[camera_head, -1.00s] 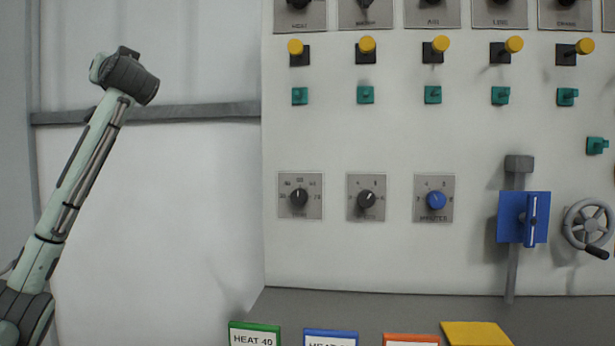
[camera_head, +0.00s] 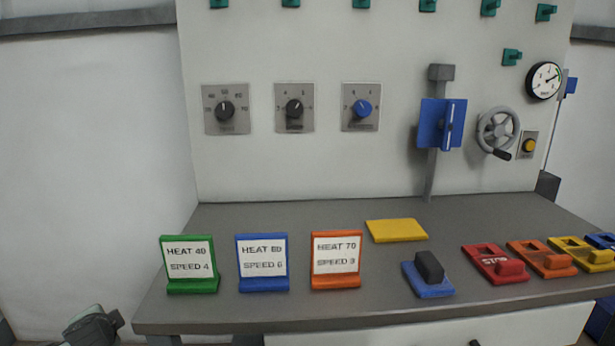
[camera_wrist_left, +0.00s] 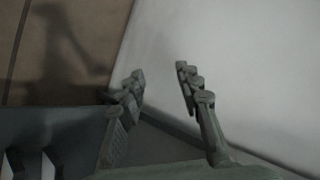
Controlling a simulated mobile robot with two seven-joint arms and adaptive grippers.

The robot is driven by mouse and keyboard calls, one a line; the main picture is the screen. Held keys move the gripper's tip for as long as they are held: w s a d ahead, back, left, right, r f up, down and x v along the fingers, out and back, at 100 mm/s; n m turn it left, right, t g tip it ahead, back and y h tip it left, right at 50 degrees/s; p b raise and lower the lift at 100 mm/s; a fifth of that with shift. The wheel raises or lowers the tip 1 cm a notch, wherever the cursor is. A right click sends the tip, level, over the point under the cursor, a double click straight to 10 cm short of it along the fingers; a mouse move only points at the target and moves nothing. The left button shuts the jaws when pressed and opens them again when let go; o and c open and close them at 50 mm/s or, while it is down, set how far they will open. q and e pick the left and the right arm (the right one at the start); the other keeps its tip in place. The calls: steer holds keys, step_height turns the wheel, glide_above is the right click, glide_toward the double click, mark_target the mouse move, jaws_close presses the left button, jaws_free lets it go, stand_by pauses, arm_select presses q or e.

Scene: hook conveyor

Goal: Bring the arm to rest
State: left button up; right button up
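My left gripper (camera_wrist_left: 160,72) shows in the left wrist view, its two fingers spread apart with nothing between them. Pale floor or wall surface lies beyond the fingertips. In the head view, only a greenish and dark part of my left arm (camera_head: 94,326) shows at the bottom left corner, left of the bench and low down. The fingers cannot be made out there. My right gripper is not in view.
A grey bench (camera_head: 350,218) stands before a white control panel (camera_head: 300,165). It bears a green sign (camera_head: 190,287), a blue sign (camera_head: 263,284), an orange sign (camera_head: 336,282), a yellow plate (camera_head: 397,230) and several coloured blocks. A handwheel (camera_head: 480,128) sticks out of the panel.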

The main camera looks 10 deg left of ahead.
arm_select(q)
steer(key=s+d+f+m+g+h, duration=0.1)
steer(key=s+d+f+g, duration=0.15)
steer(key=s+f, duration=0.8)
steer(key=s+d+f+n+h, duration=0.1)
steer(key=d+f, duration=0.3)
steer(key=d, duration=0.4)
steer(key=s+d+f+n+g+h, duration=0.1)
steer(key=s+d+f+n+h, duration=0.1)
steer(key=d, duration=0.6)
steer(key=s+d+f+n+g+h, duration=0.1)
steer(key=s+d+f+n+h, duration=0.1)
steer(key=d+f, duration=0.3)
steer(key=s+d+h, duration=0.1)
steer(key=d, duration=0.2)
steer(key=shift+s+f, duration=0.3)
steer(key=shift+f, duration=0.1)
